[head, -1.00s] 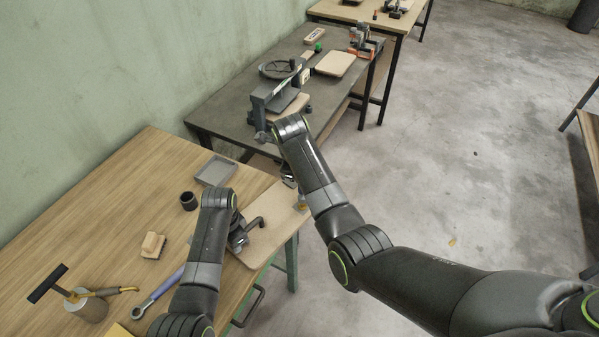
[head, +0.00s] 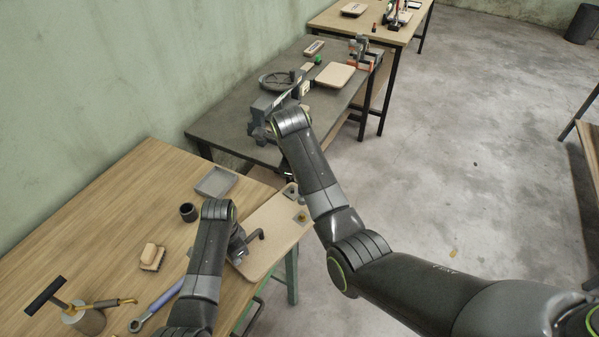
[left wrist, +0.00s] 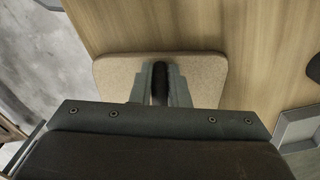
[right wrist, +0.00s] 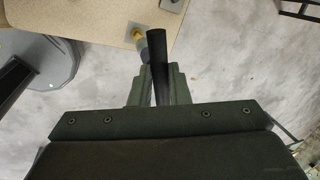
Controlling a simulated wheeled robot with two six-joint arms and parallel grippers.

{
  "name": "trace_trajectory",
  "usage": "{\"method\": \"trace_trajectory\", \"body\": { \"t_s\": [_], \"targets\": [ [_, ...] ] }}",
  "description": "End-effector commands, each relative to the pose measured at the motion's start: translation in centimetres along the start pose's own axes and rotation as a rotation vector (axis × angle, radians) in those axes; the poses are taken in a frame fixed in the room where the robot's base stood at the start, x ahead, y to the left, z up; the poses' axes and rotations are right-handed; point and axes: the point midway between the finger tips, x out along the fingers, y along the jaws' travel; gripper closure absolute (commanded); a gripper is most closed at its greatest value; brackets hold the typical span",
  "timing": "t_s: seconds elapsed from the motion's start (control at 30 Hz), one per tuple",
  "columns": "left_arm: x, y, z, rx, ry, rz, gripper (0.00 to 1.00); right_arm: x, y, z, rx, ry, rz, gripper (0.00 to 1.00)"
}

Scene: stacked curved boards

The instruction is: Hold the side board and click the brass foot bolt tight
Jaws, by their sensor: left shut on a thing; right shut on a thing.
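The side board (head: 262,250) is a tan, rounded panel lying at the right edge of the wooden bench. My left gripper (left wrist: 160,85) is shut on a dark upright handle on it, which also shows in the head view (head: 254,237). The brass foot bolt (head: 301,217) stands on a small grey plate at the board's far right corner. It also shows in the right wrist view (right wrist: 137,33). My right gripper (right wrist: 158,80) is shut on a dark rod (right wrist: 160,55) pointing towards the bolt. A grey cylinder lies close beside the rod. I cannot tell whether it touches the bolt.
A dark table (head: 230,130) with a clamp stands behind. Concrete floor is free at right.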

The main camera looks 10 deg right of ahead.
Motion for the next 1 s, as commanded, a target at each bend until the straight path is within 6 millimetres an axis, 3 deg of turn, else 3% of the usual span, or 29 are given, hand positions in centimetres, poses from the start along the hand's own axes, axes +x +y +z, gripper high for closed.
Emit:
{"method": "trace_trajectory", "body": {
  "t_s": [0.1,0.13,0.33,0.67,0.87,1.0],
  "targets": [
    [0.1,0.0,0.1,0.001,-0.001,0.001,1.0,0.0,0.0,0.0,0.0,0.0,-0.001,1.0],
    [0.1,0.0,0.1,0.001,-0.001,0.001,0.84,0.0,0.0,0.0,0.0,0.0,-0.001,1.0],
    [0.0,0.0,0.0,0.001,-0.001,0.0,0.6,0.0,0.0,0.0,0.0,0.0,-0.001,1.0],
    [-0.3,0.0,0.0,0.0,0.0,-0.001,0.6,0.0,0.0,0.0,0.0,0.0,-0.001,1.0],
    [-2.9,-0.1,-0.1,0.001,0.002,-0.002,0.6,0.0,0.0,0.0,0.0,0.0,-0.001,1.0],
    [-5.8,-0.1,-0.1,0.001,0.004,-0.003,0.6,0.0,0.0,0.0,0.0,0.0,-0.001,1.0]
  ]
}}
